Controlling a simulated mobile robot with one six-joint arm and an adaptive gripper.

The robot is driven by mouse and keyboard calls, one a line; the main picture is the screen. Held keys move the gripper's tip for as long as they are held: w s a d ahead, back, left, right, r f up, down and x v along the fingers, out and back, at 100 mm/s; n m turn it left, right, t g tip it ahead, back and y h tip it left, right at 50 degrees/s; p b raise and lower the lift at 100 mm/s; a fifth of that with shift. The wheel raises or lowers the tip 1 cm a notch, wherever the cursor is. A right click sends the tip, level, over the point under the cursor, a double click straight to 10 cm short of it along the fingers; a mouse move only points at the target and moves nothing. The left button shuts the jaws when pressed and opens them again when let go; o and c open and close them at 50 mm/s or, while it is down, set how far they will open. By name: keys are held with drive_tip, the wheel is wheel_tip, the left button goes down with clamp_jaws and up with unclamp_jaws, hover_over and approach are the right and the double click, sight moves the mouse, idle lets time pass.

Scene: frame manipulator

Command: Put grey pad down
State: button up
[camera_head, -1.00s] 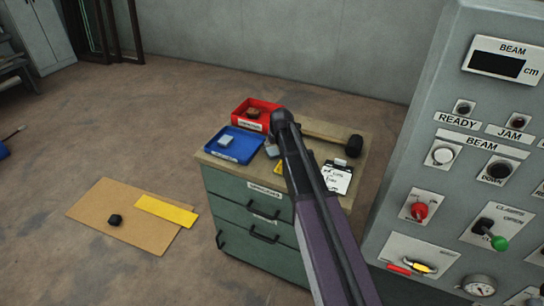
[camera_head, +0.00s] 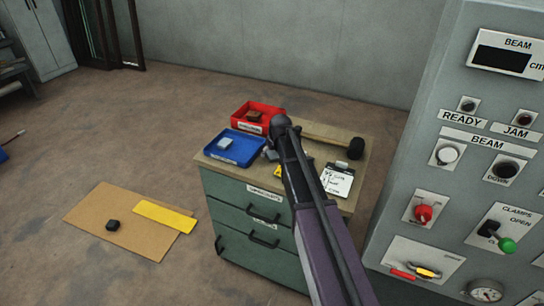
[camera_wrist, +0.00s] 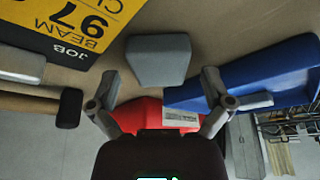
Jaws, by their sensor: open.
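The grey pad (camera_wrist: 157,60) lies on the tan cabinet top (camera_head: 330,128), between the blue tray and the yellow card. In the wrist view it sits just beyond and between the fingertips, with no clear finger contact. My gripper (camera_wrist: 160,80) is open, its two fingers spread on either side with a gap to the pad. In the head view my arm hides most of the gripper and the pad's spot.
The blue tray (camera_head: 234,158) holds a light block; the red tray (camera_head: 256,129) holds a brown block. A mallet (camera_head: 356,148), clipboard (camera_head: 337,184) and yellow card (camera_wrist: 65,25) share the top. A control panel (camera_head: 470,200) stands right.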

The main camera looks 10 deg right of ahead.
sight(273, 154)
drive_tip(key=c, duration=1.3)
drive_tip(key=shift+r, duration=0.2)
wheel_tip(273, 154, up, 4)
drive_tip(key=p, duration=0.4)
drive_tip(key=shift+f, duration=0.15)
drive_tip(key=s, duration=1)
drive_tip(key=s+r+p, duration=0.1)
drive_tip(key=s, duration=0.5)
drive_tip(key=shift+d, duration=0.35)
